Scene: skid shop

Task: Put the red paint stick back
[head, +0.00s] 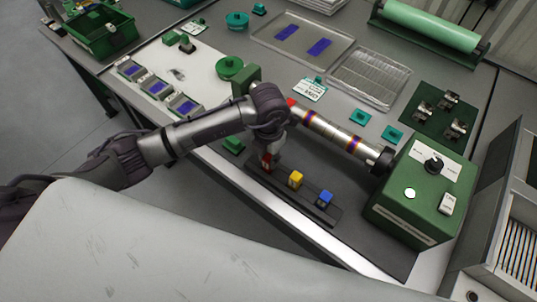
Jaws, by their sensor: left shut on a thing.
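My left gripper (273,150) comes in from the left and points down over the left end of a long dark holder (312,208). It is shut on the red paint stick (267,158), of which only a small red part shows between the fingers. The red stick is in line with the other sticks; I cannot tell whether it sits in the holder or is just above it. A yellow stick (295,178) stands in the middle of the holder and a blue stick (325,198) to its right. My right gripper is not in view.
A banded metal pipe (335,135) runs from behind my left wrist to a green control box (425,190) right of the holder. Behind lie a wire-mesh tray (370,78), a clear tray (300,40) and a green fixture plate (440,113). The table's front edge is close.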

